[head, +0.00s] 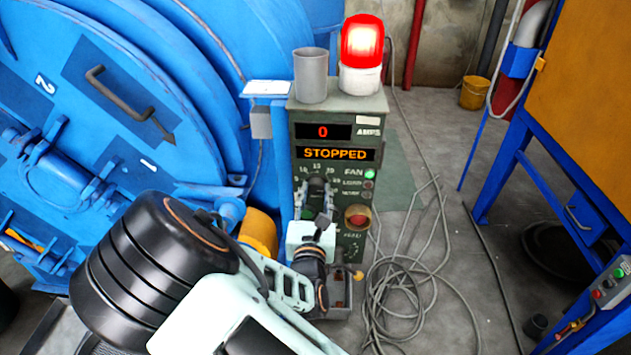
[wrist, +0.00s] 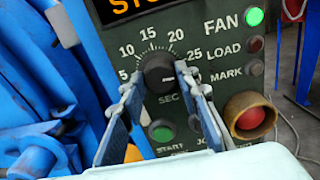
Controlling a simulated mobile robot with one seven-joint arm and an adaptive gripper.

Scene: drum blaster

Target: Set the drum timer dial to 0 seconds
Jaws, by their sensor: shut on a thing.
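The drum timer dial is a round black knob (wrist: 160,72) on the grey-green control panel, with a scale above it showing 5, 10, 15, 20 and 25 and "SEC" below. In the head view the dial (head: 317,184) is small and partly covered by my gripper (head: 316,197). In the wrist view my gripper (wrist: 158,78) has one blue finger on each side of the dial, shut on it. A faint light mark shows on the knob's lower right, but I cannot read the setting for sure.
The panel's display (head: 336,154) reads STOPPED, with a red 0 above. A green START button (wrist: 161,130) sits just below the dial, between my fingers. A red button (wrist: 247,116) is at the right. Loose cables (head: 400,285) lie on the floor.

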